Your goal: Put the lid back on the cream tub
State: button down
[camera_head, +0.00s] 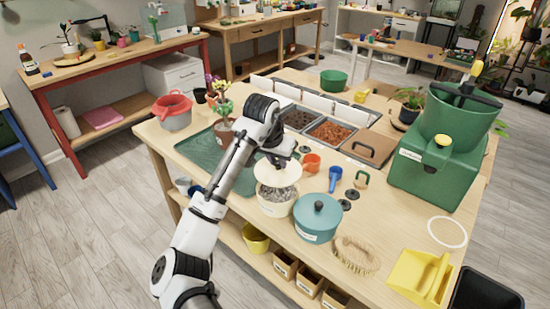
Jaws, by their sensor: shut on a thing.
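The cream tub (277,208) stands on the table near its front edge, with grey pebble-like contents showing at its open top. Its cream lid (275,176) is above the tub, toward the tub's back, and looks tilted; the contents show below its front edge. My gripper (281,160) is above the lid and shut on it. The fingertips and the grip point are mostly hidden by the wrist and are small in this view. I cannot tell whether the lid touches the tub's back rim.
A teal lidded pot (318,223) stands close to the tub's right. An orange cup (311,162) and a blue scoop (335,180) lie behind it. A brush (355,255) is at front right.

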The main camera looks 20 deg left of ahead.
aim_at(276, 168)
notch_tip(276, 168, down, 4)
jog(key=b, duration=0.2)
jog(key=shift+r+b, duration=0.15)
jog(key=shift+b, duration=0.25)
jog(key=shift+f+b, duration=0.3)
jog(key=shift+f, duration=0.6)
jog(key=shift+p, duration=0.4)
jog(key=shift+f+p, duration=0.15)
jog(key=shift+p, duration=0.15)
dwell(1.6)
jog(key=c, duration=0.7)
grip_release()
